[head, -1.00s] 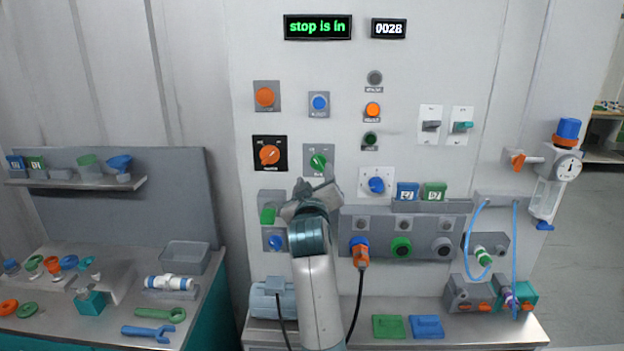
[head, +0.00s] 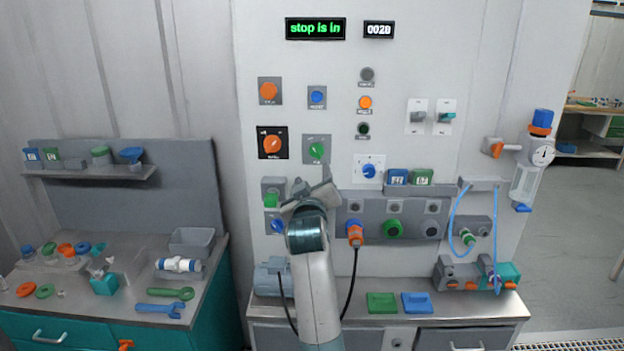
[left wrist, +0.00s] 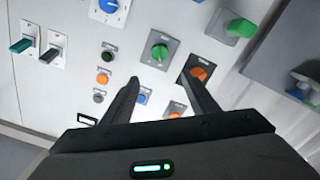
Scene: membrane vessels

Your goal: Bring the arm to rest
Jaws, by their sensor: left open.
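My left arm comes up from the bottom middle of the head view, in front of the panel (head: 450,60). Its gripper (head: 312,188) is below the green knob (head: 316,151) and beside the green switch (head: 270,200). In the left wrist view the two dark fingers (left wrist: 158,92) are spread apart with nothing between them. Past them are the green knob (left wrist: 159,51) and the orange knob (left wrist: 199,74). In the head view the fingertips are small and partly hidden by the wrist. My right gripper is in neither view.
A lit display (head: 316,29) reads "stop is in". A side bench (head: 130,312) with tools and small parts stands at left. A connector with a black cable (head: 355,232) is plugged in right of my arm. A gauge assembly (head: 531,165) sticks out at right.

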